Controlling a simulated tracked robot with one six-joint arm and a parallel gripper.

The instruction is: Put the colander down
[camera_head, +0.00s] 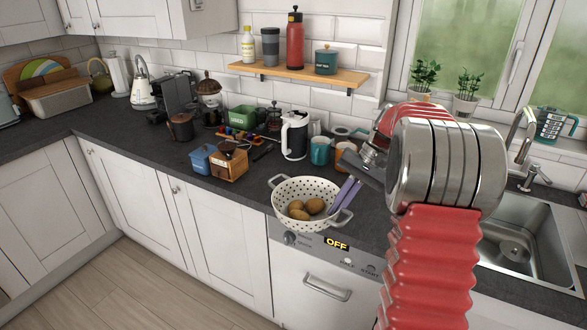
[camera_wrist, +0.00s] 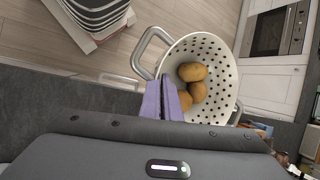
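The colander (camera_head: 300,187) is cream with dark holes and two metal loop handles. Several brown potatoes (camera_head: 312,206) lie inside it. In the head view it appears roughly upright at the front edge of the worktop, overlapping the dishwasher front. My gripper (camera_head: 345,194) has purple fingers at its right rim. In the wrist view the colander (camera_wrist: 217,50) and potatoes (camera_wrist: 193,73) are seen against the floor and cabinets, suggesting it is held off the worktop. The gripper fingers (camera_wrist: 166,84) are close together, shut on the rim; the exact contact is partly hidden.
The slate worktop (camera_head: 232,192) is bare just left of the colander. The sink (camera_head: 514,250) is at right, beyond my arm.

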